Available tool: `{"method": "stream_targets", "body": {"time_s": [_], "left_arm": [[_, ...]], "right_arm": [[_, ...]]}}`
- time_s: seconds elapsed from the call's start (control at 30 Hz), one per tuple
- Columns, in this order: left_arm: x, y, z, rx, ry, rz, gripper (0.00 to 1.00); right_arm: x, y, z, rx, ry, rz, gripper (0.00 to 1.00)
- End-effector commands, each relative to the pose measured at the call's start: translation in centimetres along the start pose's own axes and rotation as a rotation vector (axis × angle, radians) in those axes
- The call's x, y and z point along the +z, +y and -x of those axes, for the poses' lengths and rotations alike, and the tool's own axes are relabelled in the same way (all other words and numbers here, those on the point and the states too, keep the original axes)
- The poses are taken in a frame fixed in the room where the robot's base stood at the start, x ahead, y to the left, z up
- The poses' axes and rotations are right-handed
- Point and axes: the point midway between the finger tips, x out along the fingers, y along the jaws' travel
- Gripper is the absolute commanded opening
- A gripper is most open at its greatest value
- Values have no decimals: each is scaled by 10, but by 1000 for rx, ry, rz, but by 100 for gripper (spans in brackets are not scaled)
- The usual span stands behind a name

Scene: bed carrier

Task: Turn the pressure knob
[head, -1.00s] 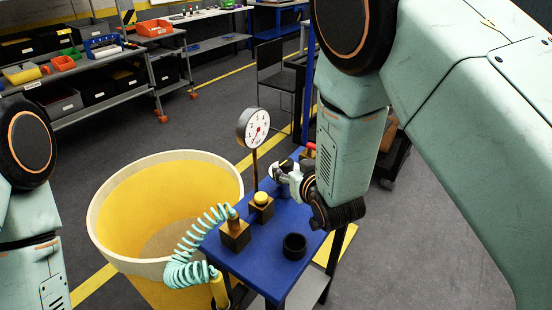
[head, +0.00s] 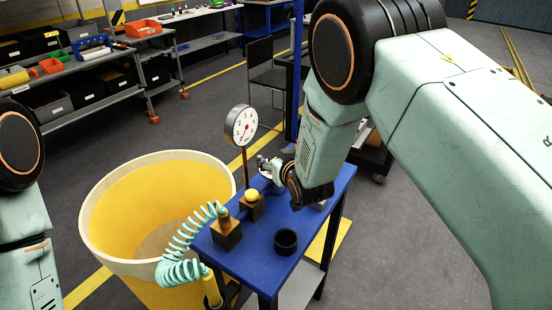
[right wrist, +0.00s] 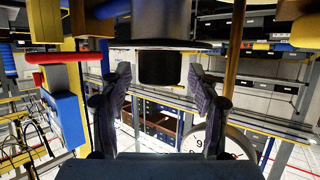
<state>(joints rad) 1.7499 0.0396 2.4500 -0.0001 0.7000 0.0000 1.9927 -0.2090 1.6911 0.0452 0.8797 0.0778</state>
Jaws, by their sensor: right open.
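A dark round knob-like cylinder (right wrist: 160,68) under a wider grey body shows at the top middle of the right wrist view. I take it for the pressure knob; in the head view my right gripper and arm hide it. My right gripper (right wrist: 158,108) is open, with one finger on each side below the cylinder and gaps visible. In the head view the gripper (head: 268,165) is over the far part of the blue table (head: 254,262). The white round gauge (head: 242,125) stands on a thin post just left of it. My left gripper is out of view.
A yellow button (head: 252,195) and a brown block (head: 227,232) with a coiled mint hose (head: 180,262) are on the table. A black cup (head: 286,241) stands near its front. A big yellow bin (head: 120,205) is at left. A red handle (right wrist: 55,57) shows in the wrist view.

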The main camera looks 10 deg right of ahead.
Motion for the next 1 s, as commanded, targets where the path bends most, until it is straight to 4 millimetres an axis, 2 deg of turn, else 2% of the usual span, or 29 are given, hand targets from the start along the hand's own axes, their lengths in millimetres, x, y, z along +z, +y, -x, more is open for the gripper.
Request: {"method": "stream_targets", "body": {"time_s": [0.13,0.8,1.0], "left_arm": [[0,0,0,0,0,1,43],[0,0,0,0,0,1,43],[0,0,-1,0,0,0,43]], "right_arm": [[0,0,0,0,0,0,61],[-1,-1,0,-1,3,1,6],[-2,1,-1,-28,4,10,6]]}}
